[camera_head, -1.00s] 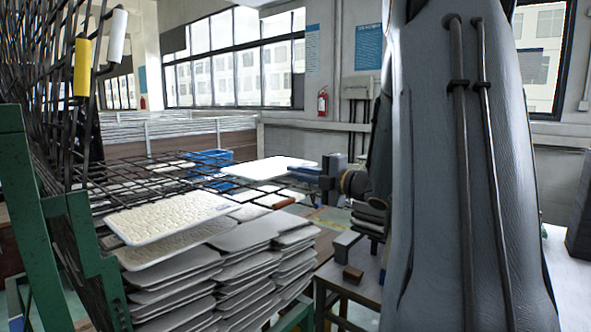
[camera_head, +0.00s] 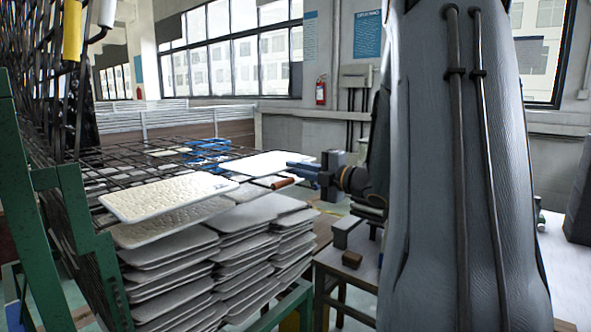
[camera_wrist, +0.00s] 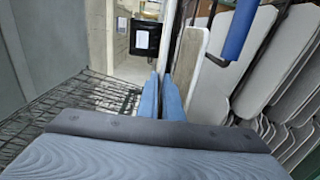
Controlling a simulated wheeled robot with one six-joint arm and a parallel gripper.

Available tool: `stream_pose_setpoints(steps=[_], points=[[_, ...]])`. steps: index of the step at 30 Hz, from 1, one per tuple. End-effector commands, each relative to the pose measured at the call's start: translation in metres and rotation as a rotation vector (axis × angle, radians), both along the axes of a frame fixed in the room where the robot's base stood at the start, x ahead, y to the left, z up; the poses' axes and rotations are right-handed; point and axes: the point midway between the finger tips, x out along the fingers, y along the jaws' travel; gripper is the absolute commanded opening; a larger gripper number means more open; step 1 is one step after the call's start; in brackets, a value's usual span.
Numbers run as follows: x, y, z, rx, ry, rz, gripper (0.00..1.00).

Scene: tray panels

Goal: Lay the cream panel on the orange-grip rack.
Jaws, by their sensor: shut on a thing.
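My gripper (camera_head: 305,168) is shut on a pale panel (camera_head: 262,163), which looks white to cream and lies roughly flat. In the wrist view, the blue fingers (camera_wrist: 161,97) close on the thin edge of the panel (camera_wrist: 167,35). The panel is just above a dark wire rack (camera_head: 110,160). A red-orange grip (camera_head: 284,182) shows at the near edge under the panel, probably this rack's. I cannot tell whether the panel touches the wires.
A textured cream panel (camera_head: 165,198) lies nearer, over stacks of pale panels (camera_head: 235,270). Upright wire racks at left carry a yellow grip (camera_head: 72,30) and a white grip (camera_head: 107,12). A green frame (camera_head: 75,215) stands at left. A blue grip (camera_wrist: 240,30) crosses the wrist view.

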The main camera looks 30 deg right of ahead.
Motion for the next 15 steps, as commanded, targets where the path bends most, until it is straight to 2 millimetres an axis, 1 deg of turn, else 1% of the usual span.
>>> stream_pose_setpoints(steps=[15], points=[[0.0000,-0.0001,-0.0043,0.000,-0.001,0.000,0.00]])
